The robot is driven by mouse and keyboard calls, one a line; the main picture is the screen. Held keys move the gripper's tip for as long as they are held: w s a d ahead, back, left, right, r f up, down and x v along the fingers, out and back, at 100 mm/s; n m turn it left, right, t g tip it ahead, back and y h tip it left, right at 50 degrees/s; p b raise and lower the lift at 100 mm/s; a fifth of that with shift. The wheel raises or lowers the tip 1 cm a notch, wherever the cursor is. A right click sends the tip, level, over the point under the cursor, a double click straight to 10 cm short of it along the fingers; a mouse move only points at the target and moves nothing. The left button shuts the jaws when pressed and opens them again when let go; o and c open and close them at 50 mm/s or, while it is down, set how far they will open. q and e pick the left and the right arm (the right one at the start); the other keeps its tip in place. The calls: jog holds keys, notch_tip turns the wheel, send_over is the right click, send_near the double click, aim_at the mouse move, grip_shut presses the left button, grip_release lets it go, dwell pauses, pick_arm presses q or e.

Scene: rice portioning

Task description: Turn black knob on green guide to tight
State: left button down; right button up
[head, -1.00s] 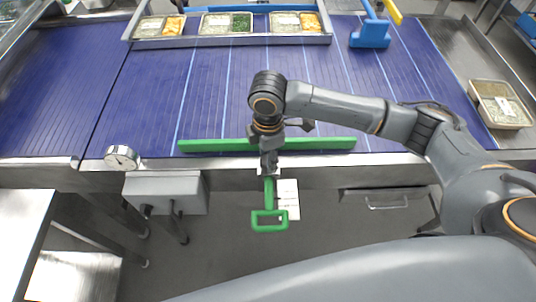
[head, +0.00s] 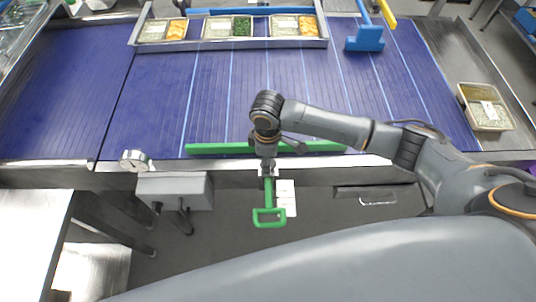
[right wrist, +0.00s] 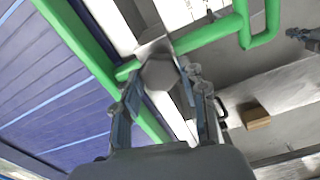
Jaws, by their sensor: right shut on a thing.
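The green guide (head: 215,149) is a long bar across the front edge of the blue conveyor, with a stem and a looped handle (head: 268,217) hanging over the front rail. It also shows in the right wrist view (right wrist: 85,45). The dark knob (right wrist: 158,73) sits at the guide's joint by the rail. My right gripper (head: 267,168) points down at this joint, and in the wrist view its two fingers (right wrist: 162,92) are shut around the knob. The gripper hides the knob in the head view. My left gripper is in neither view.
Trays of food (head: 228,27) stand in a metal channel at the back. A blue scraper (head: 365,39) lies at the back right and a filled tray (head: 485,108) at the right. A round gauge (head: 134,160) and grey box (head: 174,190) are at the front left. The belt is mostly clear.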

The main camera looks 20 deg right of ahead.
jog(key=o, duration=1.1)
jog(key=shift+o, duration=0.2)
notch_tip(320, 180, up, 12)
